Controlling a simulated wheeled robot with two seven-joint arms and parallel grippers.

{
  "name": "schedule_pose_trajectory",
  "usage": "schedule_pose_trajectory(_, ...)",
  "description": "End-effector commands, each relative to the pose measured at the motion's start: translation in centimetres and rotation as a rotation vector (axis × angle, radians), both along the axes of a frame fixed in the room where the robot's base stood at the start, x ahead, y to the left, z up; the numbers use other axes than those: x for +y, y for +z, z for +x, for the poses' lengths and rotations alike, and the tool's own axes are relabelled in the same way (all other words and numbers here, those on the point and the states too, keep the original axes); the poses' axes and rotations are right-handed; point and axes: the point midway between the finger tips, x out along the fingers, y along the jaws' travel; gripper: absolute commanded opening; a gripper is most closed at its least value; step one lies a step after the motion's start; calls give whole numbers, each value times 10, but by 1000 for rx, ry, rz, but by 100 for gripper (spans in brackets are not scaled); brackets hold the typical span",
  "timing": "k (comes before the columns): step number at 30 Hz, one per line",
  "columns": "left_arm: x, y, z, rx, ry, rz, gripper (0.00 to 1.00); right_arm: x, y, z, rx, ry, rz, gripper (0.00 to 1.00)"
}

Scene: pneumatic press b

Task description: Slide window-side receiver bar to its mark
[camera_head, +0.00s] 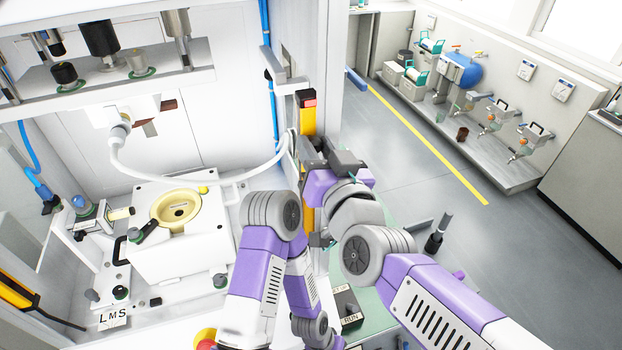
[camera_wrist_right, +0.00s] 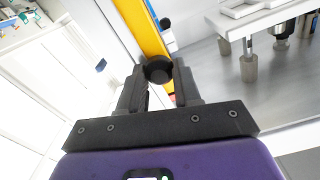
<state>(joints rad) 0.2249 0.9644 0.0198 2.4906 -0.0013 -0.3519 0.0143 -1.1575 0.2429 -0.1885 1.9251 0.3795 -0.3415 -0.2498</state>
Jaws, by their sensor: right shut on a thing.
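The window-side receiver bar is an upright yellow bar (camera_head: 308,120) with a red part near its top, on the right-hand side of the press in the head view. In the right wrist view the yellow bar (camera_wrist_right: 145,32) runs up from a round black knob (camera_wrist_right: 158,70). My right gripper (camera_wrist_right: 158,82) is shut on this knob, one finger on each side. In the head view my right gripper (camera_head: 318,152) is at the bar and covers part of it. The mark cannot be made out. My left gripper is not in view; purple arm links show low in the middle.
A white block with a cream ring (camera_head: 175,208) sits inside the press, and a white hose (camera_head: 190,178) arches toward the bar. Another yellow-and-black bar (camera_head: 18,292) is at the lower left. A RUN switch box (camera_head: 347,308) is below. Open floor (camera_head: 400,150) lies right.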

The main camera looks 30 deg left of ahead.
Motion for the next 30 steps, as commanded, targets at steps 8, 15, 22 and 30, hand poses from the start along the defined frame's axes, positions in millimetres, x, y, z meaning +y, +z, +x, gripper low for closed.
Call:
schedule_pose_trajectory(8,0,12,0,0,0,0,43,0,15,0,-4,-1,5,2)
schedule_pose_trajectory(15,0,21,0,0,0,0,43,-1,26,0,-6,-1,7,2)
schedule_pose_trajectory(22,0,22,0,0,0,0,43,0,27,0,-7,-2,8,2)
schedule_pose_trajectory(30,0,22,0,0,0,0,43,0,26,0,-5,-1,6,59)
